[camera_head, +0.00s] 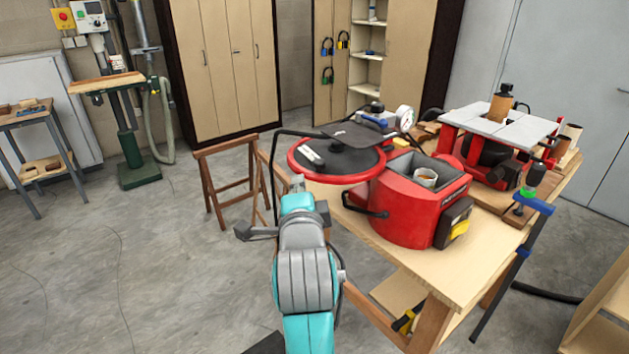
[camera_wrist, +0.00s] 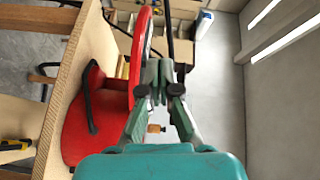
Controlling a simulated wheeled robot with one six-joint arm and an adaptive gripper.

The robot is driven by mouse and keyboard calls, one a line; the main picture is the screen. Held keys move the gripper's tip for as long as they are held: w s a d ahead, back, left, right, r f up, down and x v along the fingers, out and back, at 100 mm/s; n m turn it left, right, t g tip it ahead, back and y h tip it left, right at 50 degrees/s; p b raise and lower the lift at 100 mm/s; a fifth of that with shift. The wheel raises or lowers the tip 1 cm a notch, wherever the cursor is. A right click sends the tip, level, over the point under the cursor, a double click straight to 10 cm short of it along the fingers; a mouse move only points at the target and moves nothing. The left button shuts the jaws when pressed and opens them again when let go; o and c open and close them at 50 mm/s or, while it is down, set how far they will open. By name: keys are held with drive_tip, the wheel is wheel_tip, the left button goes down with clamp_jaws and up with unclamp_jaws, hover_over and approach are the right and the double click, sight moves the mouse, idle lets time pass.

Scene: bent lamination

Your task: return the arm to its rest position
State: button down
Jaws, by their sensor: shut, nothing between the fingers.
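My gripper shows in the wrist view (camera_wrist: 161,75) with its grey-green fingers drawn together and nothing held between them. In the head view my teal and grey arm reaches up from the bottom middle. The arm's far end is beside the left side of a red pot with a round dark lid (camera_head: 345,165); the fingers are mostly hidden there. The red pot (camera_wrist: 88,118) also shows left of the fingers in the wrist view. I cannot tell how far apart they are.
A wooden trestle (camera_head: 232,180) stands behind my arm to the left. The concrete floor at left is mostly clear.

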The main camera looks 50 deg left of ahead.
drive_tip(key=shift+s+a+r, duration=0.1)
drive_tip(key=shift+s+a, duration=0.05)
drive_tip(key=shift+s, duration=0.95)
drive_tip(key=shift+s+a, duration=0.15)
drive_tip(key=shift+s, duration=0.9)
